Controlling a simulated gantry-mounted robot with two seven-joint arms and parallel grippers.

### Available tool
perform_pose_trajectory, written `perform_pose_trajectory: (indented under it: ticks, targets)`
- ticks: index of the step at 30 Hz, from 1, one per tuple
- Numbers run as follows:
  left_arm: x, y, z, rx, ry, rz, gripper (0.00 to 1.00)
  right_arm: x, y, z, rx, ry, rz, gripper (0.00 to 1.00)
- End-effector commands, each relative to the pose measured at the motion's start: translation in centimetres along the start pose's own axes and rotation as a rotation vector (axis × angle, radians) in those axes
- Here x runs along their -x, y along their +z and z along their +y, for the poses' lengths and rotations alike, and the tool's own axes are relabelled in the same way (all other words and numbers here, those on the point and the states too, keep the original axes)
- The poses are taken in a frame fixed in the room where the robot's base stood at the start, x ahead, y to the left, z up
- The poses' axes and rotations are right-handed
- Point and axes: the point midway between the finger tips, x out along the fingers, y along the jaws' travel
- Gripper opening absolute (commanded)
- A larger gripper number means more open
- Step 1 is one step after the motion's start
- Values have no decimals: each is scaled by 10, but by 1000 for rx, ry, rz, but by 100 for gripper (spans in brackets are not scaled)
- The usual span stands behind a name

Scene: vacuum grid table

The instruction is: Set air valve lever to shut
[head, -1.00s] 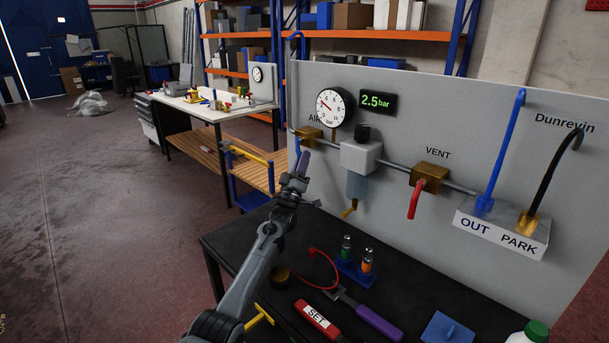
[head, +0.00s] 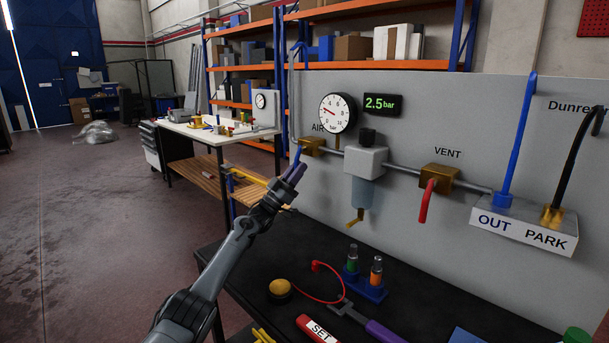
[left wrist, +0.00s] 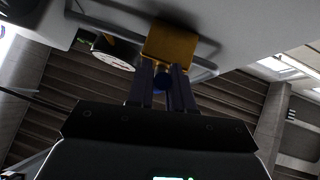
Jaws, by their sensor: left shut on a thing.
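The brass AIR valve (head: 312,146) sits on the pipe at the left of the grey panel. Its blue lever (head: 297,154) hangs down and slightly left from it. My left gripper (head: 291,173) is shut on the lever's lower part, its dark purple fingers along the lever. In the left wrist view the fingers (left wrist: 164,84) close around the blue lever (left wrist: 161,79), just below the brass valve body (left wrist: 170,42). The fingers hide much of the lever. The dial gauge (head: 337,113) and the display (head: 382,104) are above right; the display reads 2.5 bar. My right gripper is out of view.
The VENT valve (head: 440,178) has a red lever (head: 427,201) hanging down. A filter bowl (head: 363,190) hangs between the valves.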

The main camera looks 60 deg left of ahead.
Motion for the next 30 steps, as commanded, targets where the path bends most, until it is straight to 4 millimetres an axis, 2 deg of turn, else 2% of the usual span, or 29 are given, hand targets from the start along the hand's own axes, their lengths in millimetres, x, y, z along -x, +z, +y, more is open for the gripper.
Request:
perform_pose_trajectory:
  ticks: [11, 12, 15, 30]
  targets:
    - [1, -1, -2, -5, 1, -2, 0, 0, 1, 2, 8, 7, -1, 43]
    - [1, -1, -2, -5, 1, -2, 25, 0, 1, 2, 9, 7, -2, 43]
    - [0, -1, -2, -5, 1, -2, 41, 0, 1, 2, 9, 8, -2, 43]
    - [6, -1, -1, -3, 2, -2, 41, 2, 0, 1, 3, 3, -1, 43]
